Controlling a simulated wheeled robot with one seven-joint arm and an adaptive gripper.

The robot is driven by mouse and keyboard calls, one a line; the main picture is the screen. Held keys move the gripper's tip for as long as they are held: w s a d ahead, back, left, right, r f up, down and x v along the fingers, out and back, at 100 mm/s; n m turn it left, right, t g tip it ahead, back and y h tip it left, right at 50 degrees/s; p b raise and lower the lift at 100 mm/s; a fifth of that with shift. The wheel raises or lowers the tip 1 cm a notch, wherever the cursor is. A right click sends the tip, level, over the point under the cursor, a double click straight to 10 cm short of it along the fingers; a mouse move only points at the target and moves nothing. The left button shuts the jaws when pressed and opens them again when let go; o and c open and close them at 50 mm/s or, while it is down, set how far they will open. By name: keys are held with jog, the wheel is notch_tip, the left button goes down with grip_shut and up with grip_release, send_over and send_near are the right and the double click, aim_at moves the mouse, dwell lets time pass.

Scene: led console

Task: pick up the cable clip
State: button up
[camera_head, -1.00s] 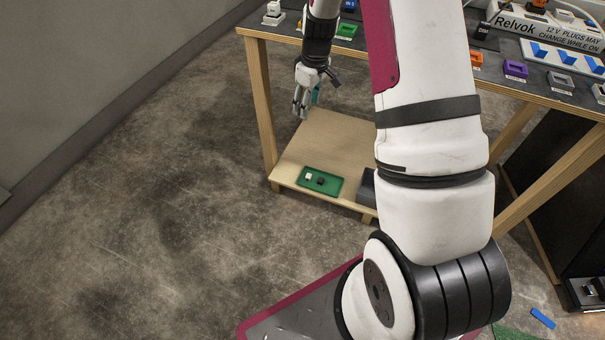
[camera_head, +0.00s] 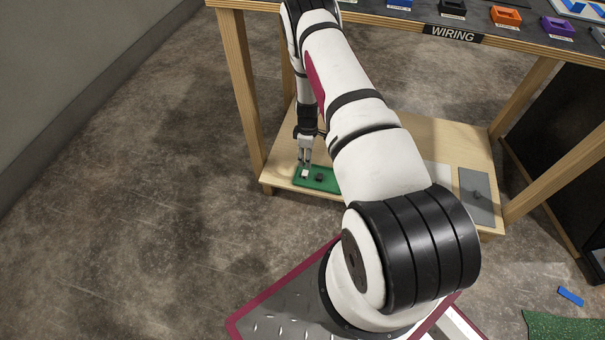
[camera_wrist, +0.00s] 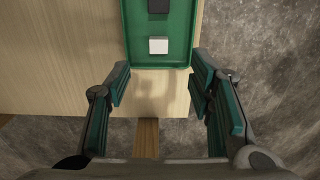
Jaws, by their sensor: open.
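A shallow green tray (camera_head: 331,186) on the lower wooden shelf holds a small white piece (camera_head: 305,173) and a small dark piece (camera_head: 320,177). I cannot tell which one is the cable clip. In the wrist view, the white piece (camera_wrist: 158,46) lies near the tray's close edge, with the dark piece (camera_wrist: 158,6) behind it, cut by the frame. My gripper (camera_head: 305,163) points down just above the white piece. In the wrist view, my gripper (camera_wrist: 161,78) is open and empty, its fingers apart on either side of the tray's close end, with the white piece ahead between them.
The wooden shelf (camera_head: 408,128) carries a grey plate (camera_head: 476,196) at its right. The tabletop above holds a black housing (camera_head: 452,8), an orange one (camera_head: 505,16) and a purple one (camera_head: 557,27). A table leg (camera_head: 240,88) stands left of my arm. A blue piece (camera_head: 570,296) lies on the floor.

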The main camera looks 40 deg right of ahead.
aim_at(306, 173)
notch_tip(306, 173, down, 11)
jog(key=b, duration=0.5)
jog(key=shift+w, duration=0.15)
jog(key=c, duration=0.9)
